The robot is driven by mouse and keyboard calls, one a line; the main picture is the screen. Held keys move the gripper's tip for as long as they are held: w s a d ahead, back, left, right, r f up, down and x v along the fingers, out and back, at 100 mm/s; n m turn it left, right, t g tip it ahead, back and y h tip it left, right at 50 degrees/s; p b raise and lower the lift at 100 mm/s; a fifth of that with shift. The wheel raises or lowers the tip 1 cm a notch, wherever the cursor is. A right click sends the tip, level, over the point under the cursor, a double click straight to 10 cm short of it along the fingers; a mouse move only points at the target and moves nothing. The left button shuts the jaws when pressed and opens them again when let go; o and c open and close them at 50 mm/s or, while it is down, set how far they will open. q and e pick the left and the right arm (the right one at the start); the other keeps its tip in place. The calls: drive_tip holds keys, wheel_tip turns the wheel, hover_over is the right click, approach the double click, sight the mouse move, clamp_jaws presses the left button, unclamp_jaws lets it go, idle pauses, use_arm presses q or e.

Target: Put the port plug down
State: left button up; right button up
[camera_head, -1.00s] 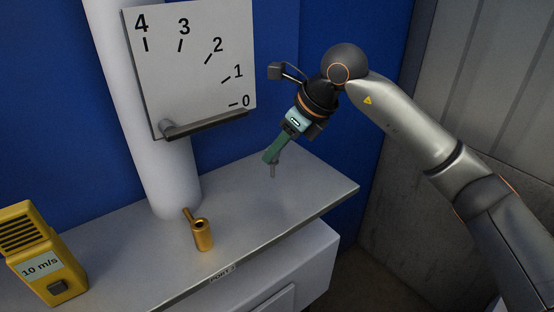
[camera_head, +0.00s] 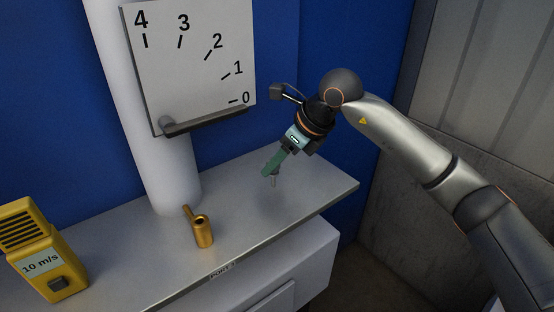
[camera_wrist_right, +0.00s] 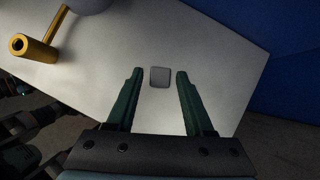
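The port plug (camera_head: 274,182) is a small grey piece with a narrow lower end, on or just above the grey shelf. In the right wrist view its square grey top (camera_wrist_right: 160,77) sits between the fingertips, with a narrow gap on each side. My right gripper (camera_head: 267,172) tilts down to the left over the shelf. Its two green fingers (camera_wrist_right: 159,82) are apart, not pressed on the plug. I cannot tell for certain whether the plug's lower end touches the shelf. My left gripper is not in view.
A brass fitting (camera_head: 203,232) with a side handle stands left of the plug. A yellow meter reading 10 m/s (camera_head: 65,278) is at far left. A white column (camera_head: 165,185) and numbered board (camera_head: 185,85) stand behind. The grey shelf (camera_head: 130,262) is clear around the plug; its right edge is near.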

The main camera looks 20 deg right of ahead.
drive_tip(key=shift+o, duration=0.2)
drive_tip(key=shift+d+r, duration=0.1)
drive_tip(key=shift+r, duration=0.3)
drive_tip(key=v, duration=1.1)
drive_tip(key=shift+r, duration=0.25)
drive_tip(key=shift+s+d, duration=0.1)
drive_tip(key=shift+s, duration=0.05)
